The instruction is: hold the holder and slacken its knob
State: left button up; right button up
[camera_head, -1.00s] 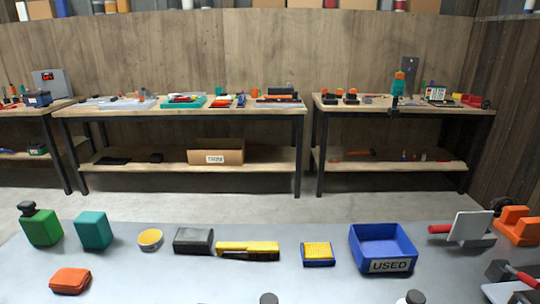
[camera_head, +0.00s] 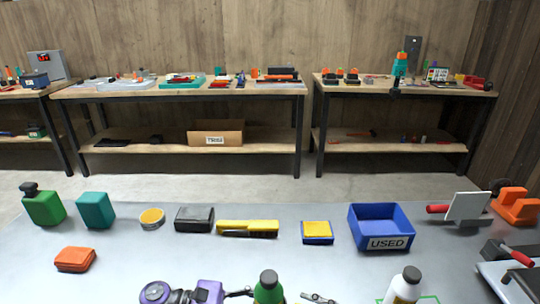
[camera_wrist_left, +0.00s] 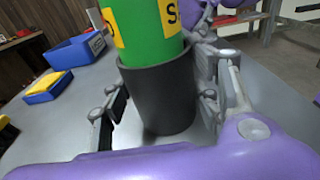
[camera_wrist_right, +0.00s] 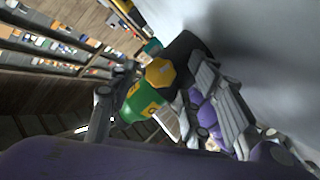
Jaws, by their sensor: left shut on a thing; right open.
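The dark cup-like holder (camera_wrist_left: 160,95) stands around the lower part of a green bottle (camera_wrist_left: 145,35) in the left wrist view. My left gripper (camera_wrist_left: 158,112) is shut on the holder, a finger on each side. In the right wrist view a yellow, many-sided knob (camera_wrist_right: 160,73) shows against the dark holder (camera_wrist_right: 187,45), beside the green bottle (camera_wrist_right: 135,105). My right gripper (camera_wrist_right: 155,105) is open, with the knob ahead between its fingers; contact cannot be told. In the head view the bottle's top (camera_head: 268,288) shows at the bottom edge; the holder is out of frame.
A blue bin marked USED (camera_head: 380,230) stands behind and right of the bottle. A white bottle (camera_head: 405,285) stands to the right. A yellow-blue block (camera_head: 317,232), yellow tool (camera_head: 248,228) and orange block (camera_head: 76,259) lie on the grey table (camera_head: 130,270).

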jog(key=shift+m+g, duration=0.3)
jog(key=shift+m, duration=0.1)
jog(key=shift+r, duration=0.1)
jog(key=shift+w+r+m+g+h, duration=0.15)
jog(key=shift+m+g+h, duration=0.25)
jog(key=shift+m+g, duration=0.25)
jog(key=shift+w+m+g, duration=0.1)
jog(key=shift+m+g, duration=0.65)
jog(key=shift+c, duration=0.2)
jog(key=c, duration=1.1)
grip_shut()
